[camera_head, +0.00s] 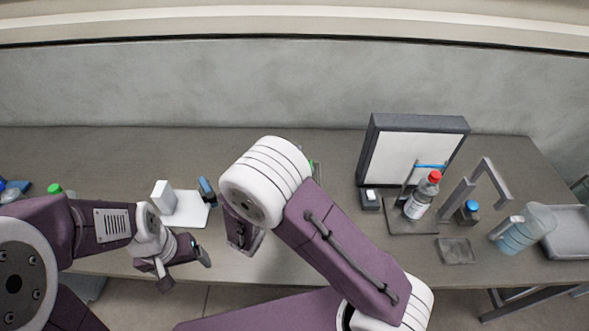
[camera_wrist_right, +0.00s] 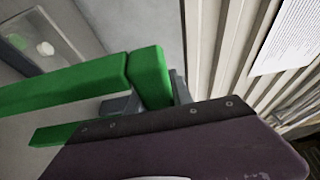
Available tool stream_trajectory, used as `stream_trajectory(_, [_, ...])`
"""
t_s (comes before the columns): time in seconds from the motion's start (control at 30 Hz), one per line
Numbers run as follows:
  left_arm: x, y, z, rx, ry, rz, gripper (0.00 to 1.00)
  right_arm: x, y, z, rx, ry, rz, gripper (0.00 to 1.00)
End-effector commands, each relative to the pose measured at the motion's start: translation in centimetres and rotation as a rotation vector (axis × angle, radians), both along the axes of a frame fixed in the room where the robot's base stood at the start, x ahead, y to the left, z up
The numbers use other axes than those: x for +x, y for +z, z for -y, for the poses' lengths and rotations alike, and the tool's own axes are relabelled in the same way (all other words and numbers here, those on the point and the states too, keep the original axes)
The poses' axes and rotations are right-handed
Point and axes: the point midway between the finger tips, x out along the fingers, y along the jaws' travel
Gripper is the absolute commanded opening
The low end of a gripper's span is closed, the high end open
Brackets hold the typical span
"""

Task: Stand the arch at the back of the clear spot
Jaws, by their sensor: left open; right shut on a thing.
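A green arch (camera_wrist_right: 150,75) with parallel bars joined by an end block fills the left and middle of the right wrist view. My right gripper (camera_wrist_right: 165,112) is shut on it. In the head view my right arm hides the arch almost wholly; only a thin green sliver (camera_head: 315,168) shows beside the white joint, and I cannot tell for sure that it is the arch. My left gripper (camera_head: 183,268) is open and empty, over the front left of the table. I cannot tell which patch of table is the clear spot.
A dark-framed white panel (camera_head: 415,155) stands at the back right. Before it are a red-capped bottle (camera_head: 421,198), a grey bracket (camera_head: 475,185), a bluish jar (camera_head: 525,229) and a grey tray (camera_head: 570,236). A white L-shaped stand (camera_head: 185,208) is at left.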

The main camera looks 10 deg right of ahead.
Motion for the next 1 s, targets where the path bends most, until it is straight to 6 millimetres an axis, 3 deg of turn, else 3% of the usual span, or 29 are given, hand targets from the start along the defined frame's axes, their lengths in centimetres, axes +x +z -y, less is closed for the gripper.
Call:
stream_trajectory(0.3, [0.0,0.0,0.0,0.0,0.0,0.0,0.83,0.0,-3.9,0.1,-0.002,-0.001,-0.001,0.0])
stream_trajectory(0.67, [0.0,-0.2,0.0,0.0,0.0,0.0,0.83,0.0,-4.4,0.1,-0.001,-0.001,-0.001,0.0])
stream_trajectory(0.7, [0.0,-0.2,0.0,0.0,0.0,0.0,0.83,0.0,-4.4,0.1,0.0,-0.001,-0.001,0.33])
stream_trajectory(0.77, [0.0,-0.1,0.0,0.0,0.0,0.0,0.83,0.0,-4.3,0.1,0.001,-0.001,-0.001,0.49])
stream_trajectory(1.0, [0.0,-0.1,0.0,0.0,0.0,0.0,0.83,0.0,-4.3,0.1,0.001,-0.001,-0.001,0.49])
